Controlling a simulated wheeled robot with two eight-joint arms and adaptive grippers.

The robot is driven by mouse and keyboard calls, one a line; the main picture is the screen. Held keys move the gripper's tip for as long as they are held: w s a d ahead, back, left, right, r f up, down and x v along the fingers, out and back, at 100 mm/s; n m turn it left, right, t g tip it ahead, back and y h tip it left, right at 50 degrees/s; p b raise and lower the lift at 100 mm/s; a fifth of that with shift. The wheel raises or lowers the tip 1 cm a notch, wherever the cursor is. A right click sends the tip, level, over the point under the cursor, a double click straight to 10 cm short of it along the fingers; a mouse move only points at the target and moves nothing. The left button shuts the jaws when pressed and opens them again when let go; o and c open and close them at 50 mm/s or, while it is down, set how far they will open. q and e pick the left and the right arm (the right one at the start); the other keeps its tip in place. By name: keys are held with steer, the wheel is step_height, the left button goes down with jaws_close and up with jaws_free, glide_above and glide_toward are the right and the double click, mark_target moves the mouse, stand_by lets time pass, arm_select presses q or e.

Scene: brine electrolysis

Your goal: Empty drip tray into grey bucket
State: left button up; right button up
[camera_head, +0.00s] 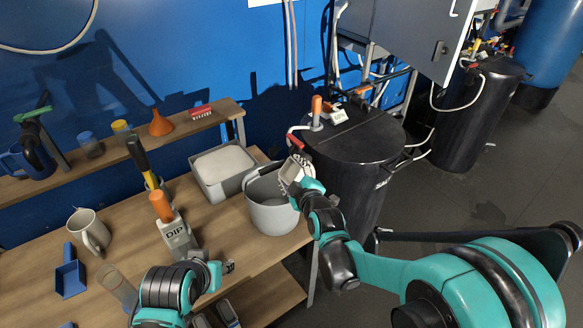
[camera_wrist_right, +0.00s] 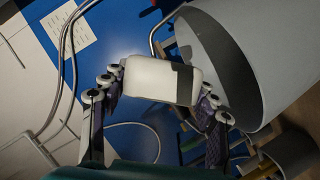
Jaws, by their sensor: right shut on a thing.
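The grey bucket (camera_head: 272,215) stands upright near the right end of the wooden bench. My right gripper (camera_head: 294,180) is shut on a small pale drip tray (camera_head: 291,170), holding it at the bucket's right rim; the tray looks tilted. In the right wrist view the tray (camera_wrist_right: 150,80) sits between my right fingers, with a dark band across it, and the bucket (camera_wrist_right: 285,55) opens beside it. I cannot tell whether the tray holds liquid. My left gripper (camera_head: 226,268) is low over the bench's front, apart from the bucket; its finger opening is unclear.
A grey tub (camera_head: 212,187) of white material stands left of the bucket. A bottle marked DIP (camera_head: 178,237), a mug (camera_head: 88,230), a blue scoop (camera_head: 69,278) and a clear cylinder (camera_head: 115,285) are farther left. A black barrel (camera_head: 355,165) stands close right of the bucket.

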steer(key=shift+w+d+r+m+g+p, duration=0.15)
steer(key=shift+d+m+g+p, duration=0.1)
steer(key=shift+m+p, duration=0.15)
steer(key=shift+w+d+r+m+g+p, duration=0.15)
steer(key=shift+m+g+p, duration=0.15)
steer(key=shift+m, duration=0.2)
steer(key=shift+w+d+m+g+y+p, duration=0.15)
steer(key=shift+m+g+y+p, duration=0.2)
steer(key=shift+m+y, duration=0.2)
steer(key=shift+d+r+m+g+y+p, duration=0.2)
steer(key=shift+m+g+y+p, duration=0.15)
steer(key=shift+m, duration=0.7)
steer(key=shift+w+r+m+g+y, duration=0.15)
steer(key=shift+m+g+y, duration=0.4)
steer(key=shift+m, duration=0.35)
